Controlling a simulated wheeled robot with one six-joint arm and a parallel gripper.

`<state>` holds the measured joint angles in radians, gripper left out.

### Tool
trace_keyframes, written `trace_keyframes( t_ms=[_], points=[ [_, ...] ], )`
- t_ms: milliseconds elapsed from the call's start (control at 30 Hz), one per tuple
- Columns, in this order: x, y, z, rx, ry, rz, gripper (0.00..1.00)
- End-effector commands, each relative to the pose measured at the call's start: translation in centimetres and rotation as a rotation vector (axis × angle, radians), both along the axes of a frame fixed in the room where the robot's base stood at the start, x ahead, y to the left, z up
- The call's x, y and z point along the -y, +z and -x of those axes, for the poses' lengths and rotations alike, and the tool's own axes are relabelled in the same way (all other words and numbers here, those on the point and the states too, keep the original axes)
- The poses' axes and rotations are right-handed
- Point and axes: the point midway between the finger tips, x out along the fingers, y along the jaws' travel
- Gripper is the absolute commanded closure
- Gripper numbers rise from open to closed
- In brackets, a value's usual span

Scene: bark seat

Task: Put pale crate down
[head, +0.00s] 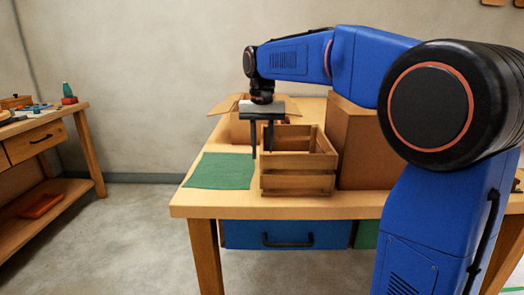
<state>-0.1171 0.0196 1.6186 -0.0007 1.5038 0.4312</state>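The pale crate (297,183) is a slatted wooden box with an open top. It looks upright at the front of the wooden table, and its base appears to rest on the tabletop. My gripper (262,153) points straight down at the crate's left side. Its two dark fingers are spread apart, one left of the crate's left wall and the other by the rim or just inside. I see a small gap between the left finger and the wall. The crate's inner floor is hidden.
A green mat (221,171) lies left of the crate on the table (195,199). An open cardboard box (239,130) stands behind, and a taller brown box (361,150) stands close on the right. A workbench (70,120) is at far left.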

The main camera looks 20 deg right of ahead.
Motion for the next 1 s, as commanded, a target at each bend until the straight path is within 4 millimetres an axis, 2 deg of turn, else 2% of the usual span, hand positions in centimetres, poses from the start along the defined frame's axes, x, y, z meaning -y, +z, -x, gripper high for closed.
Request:
trace_keyframes(
  t_ms=[167, 400, 600, 800, 1000],
  points=[
    [0.0, 2.4, -0.1, 0.003, 0.000, 0.000, 0.74],
    [0.0, 7.0, -0.1, 0.002, 0.000, 0.000, 0.74],
    [0.0, 10.2, -0.1, 0.002, 0.000, 0.000, 0.74],
    [0.0, 11.6, 0.0, 0.000, 0.000, 0.000, 0.74],
    [0.0, 11.9, 0.0, 0.000, 0.000, 0.000, 0.74]
  ],
)
